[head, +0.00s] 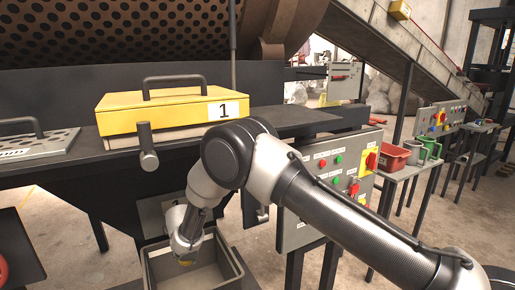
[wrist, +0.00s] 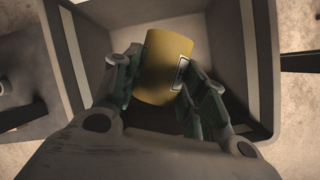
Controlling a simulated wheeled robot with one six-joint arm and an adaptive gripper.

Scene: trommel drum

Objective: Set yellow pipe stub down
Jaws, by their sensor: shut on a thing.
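The yellow pipe stub (wrist: 160,68) is between the two fingers of my gripper (wrist: 152,95) in the wrist view, with a small dark-edged label on its right side. My gripper is shut on it. The stub is over or inside a grey open bin (wrist: 96,28), whose walls surround it in the picture. I cannot tell whether the stub touches the bin's floor.
A yellow box marked 1 (head: 160,120) with a handle sits on the dark ledge above the bin. A control panel (head: 310,215) with buttons stands right of the bin, behind my arm.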

